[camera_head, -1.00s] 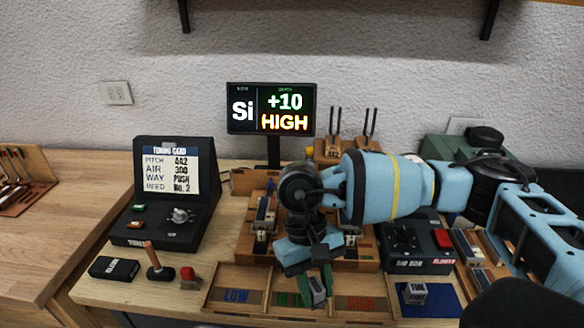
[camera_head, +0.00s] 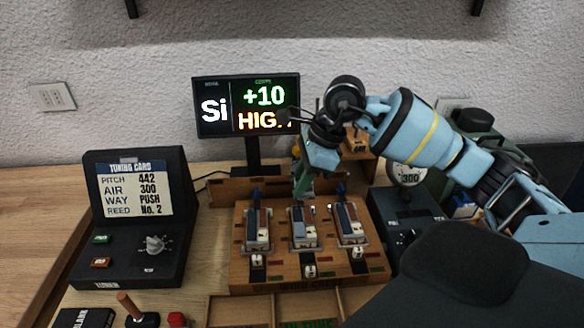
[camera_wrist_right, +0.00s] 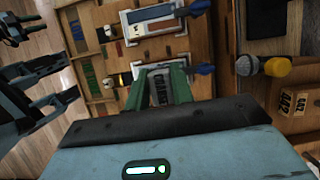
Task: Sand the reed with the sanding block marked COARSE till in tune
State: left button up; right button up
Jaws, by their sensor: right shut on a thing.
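In the right wrist view the block (camera_wrist_right: 158,87) shows lettering that looks like COARSE. The block is over the far end of the middle reed bed (camera_head: 304,233) on the wooden bench (camera_head: 283,270); I cannot tell whether it touches. The reed itself is too small to make out. The tuner screen (camera_head: 247,106) reads Si, +10, HIGH, partly covered by my right gripper. My left gripper (camera_wrist_right: 70,80) shows only in the right wrist view, its dark fingers apart and empty.
Similar beds stand at the left (camera_head: 257,228) and right (camera_head: 347,225) of the middle one. The tuning card console (camera_head: 136,220) is on the left. An air gauge (camera_head: 406,174) reads 300.

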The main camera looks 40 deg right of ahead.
jog(key=shift+w+d+r+m, duration=0.2)
jog(key=shift+d+m, duration=0.1)
jog(key=shift+m, duration=0.1)
pick_arm(q)
jog(key=shift+s+f, duration=0.2)
jog(key=shift+s, duration=0.15)
pick_arm(e)
jog(key=shift+s+f, duration=0.1)
